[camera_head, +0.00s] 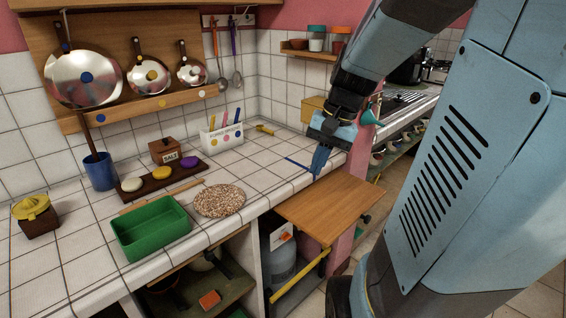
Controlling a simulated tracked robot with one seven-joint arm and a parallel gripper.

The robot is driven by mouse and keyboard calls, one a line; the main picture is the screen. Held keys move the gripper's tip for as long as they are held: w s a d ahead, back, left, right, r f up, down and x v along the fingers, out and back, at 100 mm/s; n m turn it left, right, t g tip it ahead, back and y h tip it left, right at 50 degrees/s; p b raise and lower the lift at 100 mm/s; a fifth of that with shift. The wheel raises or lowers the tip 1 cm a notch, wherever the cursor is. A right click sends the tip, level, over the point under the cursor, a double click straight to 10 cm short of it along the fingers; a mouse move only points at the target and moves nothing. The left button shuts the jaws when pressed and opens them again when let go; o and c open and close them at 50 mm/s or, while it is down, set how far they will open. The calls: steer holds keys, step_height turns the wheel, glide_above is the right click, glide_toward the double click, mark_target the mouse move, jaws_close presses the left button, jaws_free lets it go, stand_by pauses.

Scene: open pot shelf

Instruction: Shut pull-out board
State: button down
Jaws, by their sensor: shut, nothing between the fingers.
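The pull-out board (329,205) is a flat light-brown wooden panel. It sticks out from under the front edge of the white tiled counter, above an open compartment. A small dark knob (366,219) shows at its right side. My gripper (318,172) points down just above the board's back right part, near the counter edge. Its blue fingers are together with nothing between them. I cannot tell whether the fingertips touch the board.
On the counter stand a green tray (151,232), a round speckled mat (219,201), a blue cup (100,171) and a white holder (222,139). Below the board are a grey gas cylinder (279,258) and a yellow bar (299,277). A pink post (358,155) stands right of the board.

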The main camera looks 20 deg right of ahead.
steer(key=w+d+f+m+t+y, duration=0.2)
steer(key=d+f+m+y, duration=0.2)
steer(key=d+f+m, duration=0.45)
steer(key=w+d+f+m+t+y, duration=0.2)
steer(key=d+f+m+y, duration=0.25)
steer(key=d, duration=0.65)
steer(key=m+t+h, duration=0.5)
steer(key=m+t, duration=0.6)
steer(key=m, duration=0.1)
glide_toward(375, 204)
steer(key=x, duration=0.6)
steer(key=shift+w+a, duration=0.25)
steer(key=shift+w, duration=0.15)
steer(key=shift+w, duration=0.1)
